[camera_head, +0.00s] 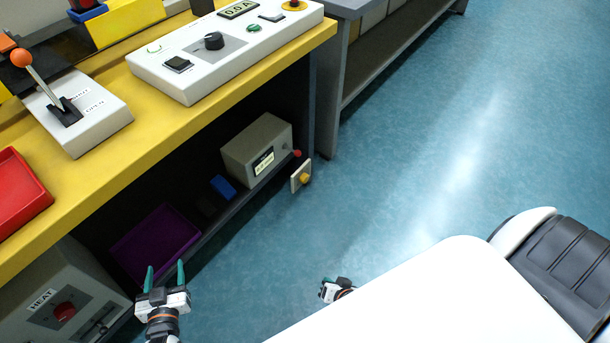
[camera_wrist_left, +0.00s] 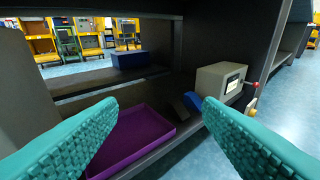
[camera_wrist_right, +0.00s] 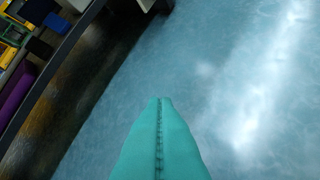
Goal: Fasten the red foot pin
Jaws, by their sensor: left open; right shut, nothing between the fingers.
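A small red knob (camera_head: 297,153), possibly the red foot pin, sticks out of the right end of a beige box (camera_head: 262,148) on the lower shelf under the yellow bench. It also shows in the left wrist view (camera_wrist_left: 256,86). My left gripper (camera_head: 165,268) is open and empty, low in front of the shelf, left of the box and apart from it. In the left wrist view its teal fingers frame a purple tray (camera_wrist_left: 130,142). My right gripper (camera_wrist_right: 160,100) is shut and empty above the bare floor. In the head view only part of it shows beside my white body.
A white plate with a yellow knob (camera_head: 304,178) is just below the red knob. A blue block (camera_head: 223,187) lies left of the box. A HEAT unit (camera_head: 62,305) with a red button stands lower left. The bench top (camera_head: 150,112) overhangs the shelf. Blue floor is clear at right.

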